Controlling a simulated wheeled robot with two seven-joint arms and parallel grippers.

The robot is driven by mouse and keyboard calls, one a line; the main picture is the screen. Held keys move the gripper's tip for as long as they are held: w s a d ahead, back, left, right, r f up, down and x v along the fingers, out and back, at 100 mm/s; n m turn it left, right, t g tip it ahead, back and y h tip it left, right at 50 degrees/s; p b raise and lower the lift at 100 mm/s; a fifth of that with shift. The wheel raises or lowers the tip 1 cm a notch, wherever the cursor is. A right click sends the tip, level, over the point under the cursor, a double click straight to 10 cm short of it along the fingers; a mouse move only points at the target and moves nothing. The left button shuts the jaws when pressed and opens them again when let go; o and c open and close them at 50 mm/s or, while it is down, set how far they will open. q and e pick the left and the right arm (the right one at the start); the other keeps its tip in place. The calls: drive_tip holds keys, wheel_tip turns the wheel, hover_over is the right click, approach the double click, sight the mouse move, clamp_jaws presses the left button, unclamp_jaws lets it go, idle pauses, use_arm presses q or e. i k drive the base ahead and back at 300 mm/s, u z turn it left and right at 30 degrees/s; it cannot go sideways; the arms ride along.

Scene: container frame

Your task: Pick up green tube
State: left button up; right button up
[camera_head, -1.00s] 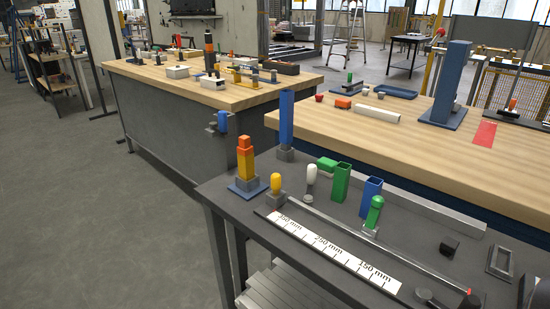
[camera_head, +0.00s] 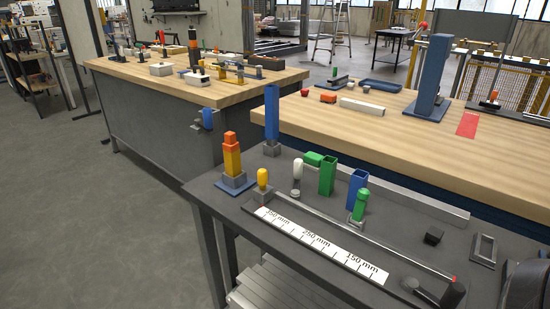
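A green upright square tube (camera_head: 327,176) with an open top stands on the dark grey table (camera_head: 290,240). A blue square tube (camera_head: 356,187) stands just right of it, slightly nearer. A green round-topped piece (camera_head: 361,204) stands in a small grey base in front of the blue tube. A green block (camera_head: 314,158) lies low behind the green tube. Neither of my grippers is in view. A dark rounded shape at the lower right edge is cut off, and I cannot tell what it is.
A white ruler strip (camera_head: 322,245) and a metal rod (camera_head: 360,238) lie in front of the tubes. A white-topped peg (camera_head: 297,172), a yellow-topped peg (camera_head: 262,178) and an orange-yellow stack (camera_head: 232,158) stand left. A long grey bar (camera_head: 400,195) lies behind.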

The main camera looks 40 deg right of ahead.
sight(328, 165)
drive_tip(key=k, duration=0.5)
drive_tip(key=u, duration=1.35)
drive_tip(key=i, duration=0.55)
drive_tip(key=z, duration=2.1)
